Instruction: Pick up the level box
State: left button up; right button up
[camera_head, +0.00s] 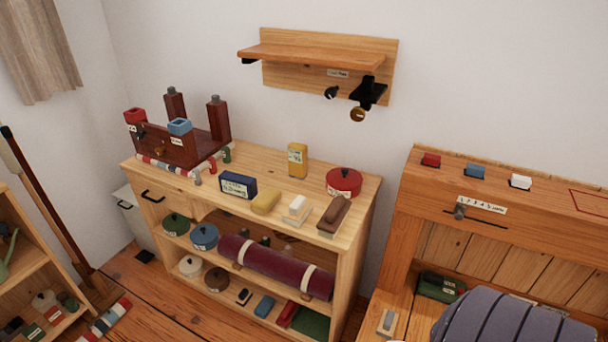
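No box in view has a label I can read clearly as level. A dark blue box (238,185) with a white label lies on top of the wooden cabinet (222,212), near its front edge. An upright yellow box (297,160) with a small pale label stands further back on the same top. A dark green box (440,287) with a label sits in the lower opening of the right-hand wooden unit, partly hidden by a grey-blue ribbed bundle (515,322). Neither of my grippers is in view.
A yellow block (265,202), a brown brush-like block (334,215) and a red lidded pot (344,182) share the cabinet top. A dark red rack (180,147) stands at its left end. A wooden wall shelf (310,57) hangs above. Some floor (140,280) shows at the left.

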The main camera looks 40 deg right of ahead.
aim_at(233, 184)
jog(key=z, duration=0.9)
